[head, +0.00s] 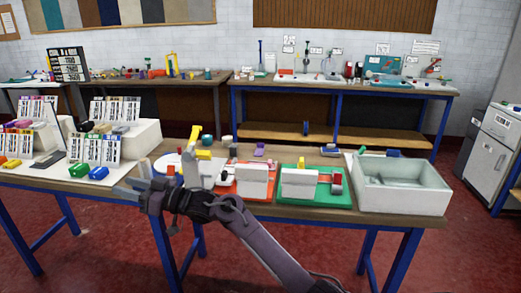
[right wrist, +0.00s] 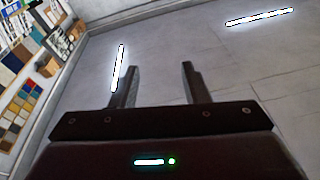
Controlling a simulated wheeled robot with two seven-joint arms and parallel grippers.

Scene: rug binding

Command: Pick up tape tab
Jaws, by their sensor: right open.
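My right gripper (head: 133,178) is raised in front of the near table, its fingers pointing left and up. In the right wrist view its two fingers (right wrist: 158,78) stand apart with nothing between them. I cannot pick out the tape tab for certain. A green board (head: 315,201) holds a white block (head: 300,184) and a red roll-like piece (head: 336,183) at its right. A red-orange board (head: 239,193) with another white block (head: 255,181) lies to its left. The gripper is left of both boards and touches neither. My left gripper is out of view.
A pale open basin (head: 402,202) stands at the near table's right end. White card stands with coloured pieces, including a green one (head: 80,170), fill the left. Yellow pieces (head: 204,155) sit behind my arm. Other benches stand behind.

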